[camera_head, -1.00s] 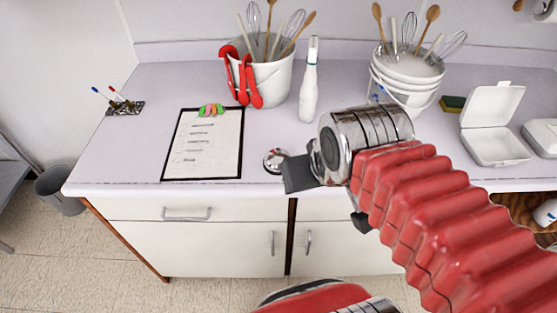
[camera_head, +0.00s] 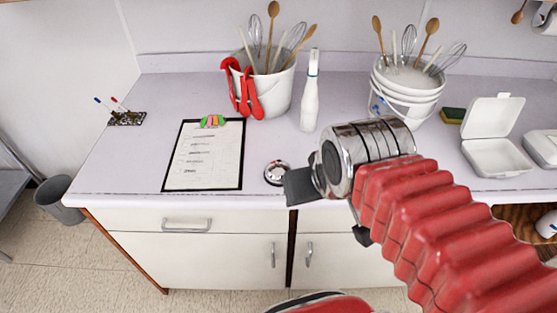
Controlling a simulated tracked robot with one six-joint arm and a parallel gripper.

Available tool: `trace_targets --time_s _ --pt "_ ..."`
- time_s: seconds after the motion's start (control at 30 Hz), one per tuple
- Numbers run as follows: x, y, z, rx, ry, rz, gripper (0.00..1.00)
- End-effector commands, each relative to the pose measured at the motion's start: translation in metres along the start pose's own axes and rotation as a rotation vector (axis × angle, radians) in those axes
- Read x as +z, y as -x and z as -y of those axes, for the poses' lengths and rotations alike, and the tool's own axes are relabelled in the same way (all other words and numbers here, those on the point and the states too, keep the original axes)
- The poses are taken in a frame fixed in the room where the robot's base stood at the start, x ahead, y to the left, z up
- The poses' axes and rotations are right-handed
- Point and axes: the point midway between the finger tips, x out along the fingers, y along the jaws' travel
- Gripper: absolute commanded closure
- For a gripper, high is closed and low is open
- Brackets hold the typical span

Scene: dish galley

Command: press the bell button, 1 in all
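The bell (camera_head: 277,173) is a small round chrome piece on the counter near its front edge, right of the clipboard. My gripper (camera_head: 300,186) is at the end of my red-sleeved arm, just right of and in front of the bell. A dark flat finger points toward the bell, with a small gap or slight overlap in the picture; I cannot tell whether they touch. The second finger is not clearly seen, so its opening is unclear.
A clipboard (camera_head: 205,156) lies left of the bell. A white spray bottle (camera_head: 310,98), a utensil bucket (camera_head: 270,92) and stacked buckets (camera_head: 407,90) stand behind. Foam boxes (camera_head: 496,150) and a sponge (camera_head: 452,115) are at right. The counter's front edge is close to the bell.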

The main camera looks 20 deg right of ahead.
Motion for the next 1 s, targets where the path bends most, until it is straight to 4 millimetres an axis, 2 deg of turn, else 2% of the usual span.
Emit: trace_targets --time_s 0.07,0.43,1.0 --pt "0.0 0.0 0.0 0.0 0.0 0.0 0.73" --pt "0.0 0.0 0.0 0.0 0.0 0.0 0.99" --pt "0.0 0.0 0.0 0.0 0.0 0.0 1.0"
